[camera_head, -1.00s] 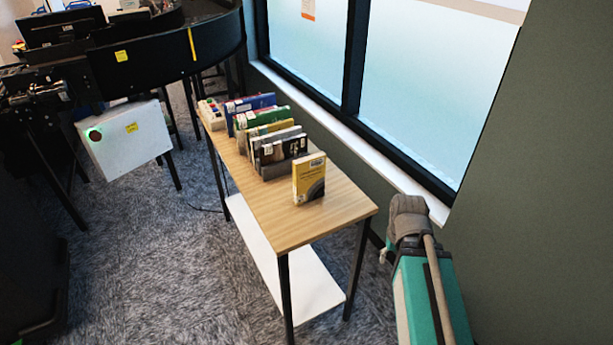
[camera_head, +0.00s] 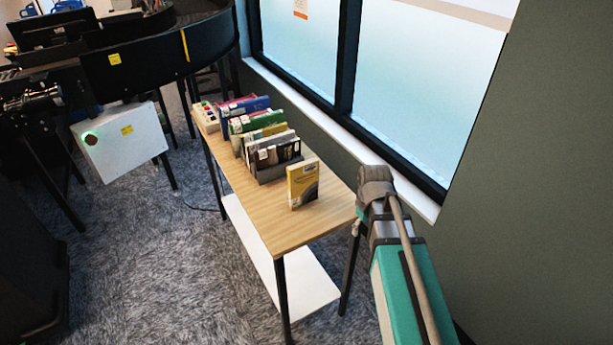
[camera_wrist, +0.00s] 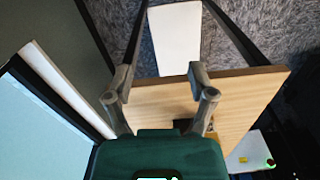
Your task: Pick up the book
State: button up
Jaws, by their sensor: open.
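A yellow and grey book (camera_head: 303,184) stands upright by itself on the wooden table (camera_head: 274,233), in front of a row of other books. My arm reaches in from the lower right in the head view, to the right of the table's near end, and its fingers cannot be made out there. In the wrist view my gripper (camera_wrist: 160,78) has its two fingers spread apart with nothing held between them. The wooden table top (camera_wrist: 245,95) lies beyond the fingers.
Several books (camera_head: 262,130) stand in a row behind the single book. A white lower shelf (camera_head: 290,270) is under the table. A window sill (camera_head: 330,137) and wall run along the right. A white box (camera_head: 122,143) hangs below the dark sorter (camera_head: 165,55). The table's near end is clear.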

jog(key=w+a+r+n+p, duration=1)
jog(key=w+r+n, duration=0.1)
jog(key=w+r, duration=0.1)
notch_tip(320, 180, up, 6)
jog(key=n+p, duration=0.7)
jog(key=n, duration=0.1)
send_over(303, 163)
jog(key=shift+s+r, duration=0.15)
jog(key=shift+d, duration=0.1)
notch_tip(303, 163, down, 9)
jog(key=b, duration=0.9)
jog(key=shift+r, duration=0.15)
jog(key=shift+f+b, duration=2.6)
